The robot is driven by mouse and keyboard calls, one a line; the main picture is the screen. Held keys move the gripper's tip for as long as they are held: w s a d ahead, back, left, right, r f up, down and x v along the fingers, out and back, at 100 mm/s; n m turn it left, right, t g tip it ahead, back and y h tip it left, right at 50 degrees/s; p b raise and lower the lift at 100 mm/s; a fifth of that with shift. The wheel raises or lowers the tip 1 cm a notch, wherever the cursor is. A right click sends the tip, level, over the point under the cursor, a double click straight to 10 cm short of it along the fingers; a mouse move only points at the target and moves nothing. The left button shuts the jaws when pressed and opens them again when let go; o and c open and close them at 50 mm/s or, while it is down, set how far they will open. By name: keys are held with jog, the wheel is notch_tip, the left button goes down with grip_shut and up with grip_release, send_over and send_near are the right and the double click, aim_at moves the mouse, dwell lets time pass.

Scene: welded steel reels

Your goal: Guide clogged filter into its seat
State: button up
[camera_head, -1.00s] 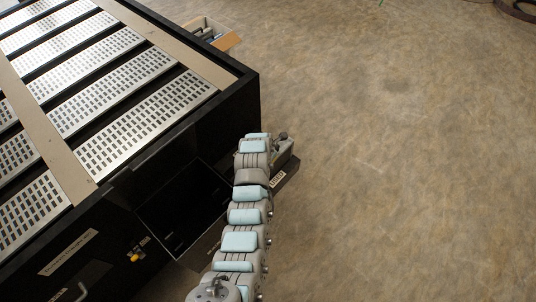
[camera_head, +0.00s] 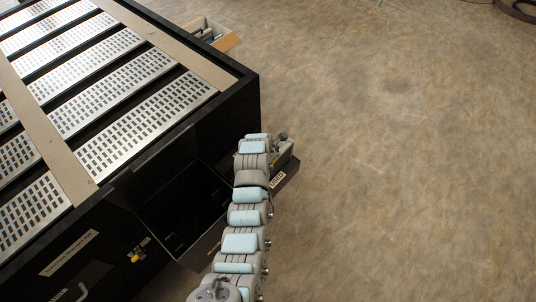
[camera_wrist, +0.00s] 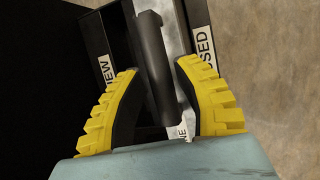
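In the wrist view, a dark grey, elongated rounded piece (camera_wrist: 156,65) lies lengthwise between the yellow fingers of my gripper (camera_wrist: 158,67). It may be the clogged filter; nothing on it names it. The fingers stand apart, one on each side, with narrow gaps showing beside the piece. In the head view my arm hides the fingers and this piece. An open dark compartment (camera_head: 182,208) is in the black cabinet's side, left of my arm. I cannot tell which place is the seat.
Labels ending "EW" (camera_wrist: 106,69) and "SED" (camera_wrist: 204,43) flank the piece. The black cabinet (camera_head: 225,125) carries perforated metal panels (camera_head: 150,120). A cardboard box (camera_head: 226,42) stands behind it.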

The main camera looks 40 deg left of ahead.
jog(key=shift+p+v, duration=0.85)
jog(key=shift+v, duration=0.65)
jog(key=o, duration=0.6)
jog(key=shift+o, duration=0.2)
jog(key=o, duration=0.6)
